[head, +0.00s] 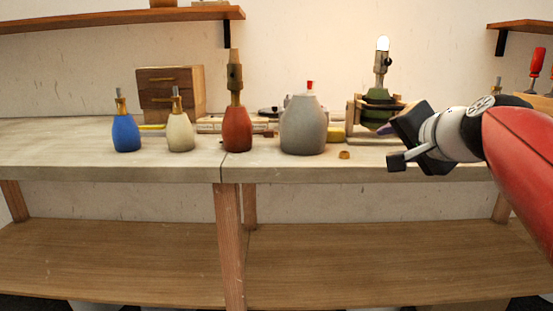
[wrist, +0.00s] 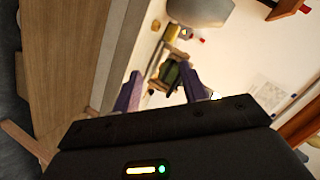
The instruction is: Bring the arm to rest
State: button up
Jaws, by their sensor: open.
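My gripper (head: 390,144) is at the right of the head view, in front of the bench top near its front edge. In the wrist view its two purple fingers (wrist: 165,93) stand apart with nothing gripped between them. A green lamp base (head: 377,108) with a brass socket and a lit bulb (head: 383,44) stands in a wooden holder behind my gripper. The green base also shows beyond the fingers in the wrist view (wrist: 172,75). My gripper hides part of the holder's right side.
Blue (head: 126,135), cream (head: 180,135), red (head: 237,130) and grey (head: 303,128) lamp bases stand in a row on the bench (head: 60,160). A small brass ring (head: 344,155) lies near the front edge. A drawer box (head: 170,90) stands behind. Shelves hang above.

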jog(key=s+a+f+n+g+h, duration=0.1)
jog(key=s+a+f+n+g, duration=0.2)
jog(key=s+f, duration=0.8)
jog(key=s+a+f+n+g+h, duration=0.1)
jog(key=s+a+f+n+g, duration=0.2)
jog(key=s+f, duration=0.7)
notch_tip(320, 180, down, 7)
jog(key=n+g, duration=0.2)
jog(key=n, duration=0.1)
jog(key=shift+s+a, duration=0.2)
jog(key=shift+s, duration=0.15)
jog(key=shift+r, duration=0.15)
